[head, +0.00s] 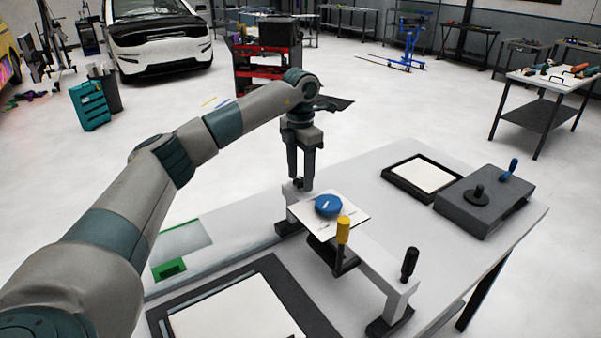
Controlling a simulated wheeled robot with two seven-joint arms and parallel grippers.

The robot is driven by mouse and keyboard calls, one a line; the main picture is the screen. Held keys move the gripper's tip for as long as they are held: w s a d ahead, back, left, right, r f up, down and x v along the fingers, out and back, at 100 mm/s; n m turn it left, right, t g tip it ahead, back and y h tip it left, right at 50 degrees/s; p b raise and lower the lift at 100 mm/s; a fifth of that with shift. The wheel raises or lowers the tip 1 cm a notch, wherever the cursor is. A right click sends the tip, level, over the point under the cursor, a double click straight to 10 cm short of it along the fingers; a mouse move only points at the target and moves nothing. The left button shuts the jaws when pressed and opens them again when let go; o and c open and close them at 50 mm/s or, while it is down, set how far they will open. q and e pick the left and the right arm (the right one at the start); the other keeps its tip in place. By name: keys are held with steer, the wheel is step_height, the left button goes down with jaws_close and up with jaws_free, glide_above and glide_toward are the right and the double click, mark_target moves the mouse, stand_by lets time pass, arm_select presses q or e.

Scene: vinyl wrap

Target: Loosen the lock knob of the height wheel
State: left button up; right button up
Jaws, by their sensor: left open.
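A blue round wheel (328,205) with a white mark lies on a white dial plate on top of a light grey bridge-like frame (375,263). My left gripper (302,186) points straight down at the frame's far left end, behind the wheel. Its fingers are open, with a narrow gap. A small dark knob-like part (298,183) shows at the fingertips; I cannot tell whether they touch it. A yellow-topped handle (343,230) stands in front of the wheel, and a black handle (410,264) stands at the frame's near right end. My right gripper is out of view.
The frame stands on a light grey table. A dark-framed white panel (235,312) lies at the near left and a green block (168,268) beyond it. A black-rimmed tray (388,180) and a dark box (478,212) with a black knob and blue handle sit at the right.

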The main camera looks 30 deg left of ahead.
arm_select(q)
steer(key=c, duration=0.9)
steer(key=shift+c, duration=0.8)
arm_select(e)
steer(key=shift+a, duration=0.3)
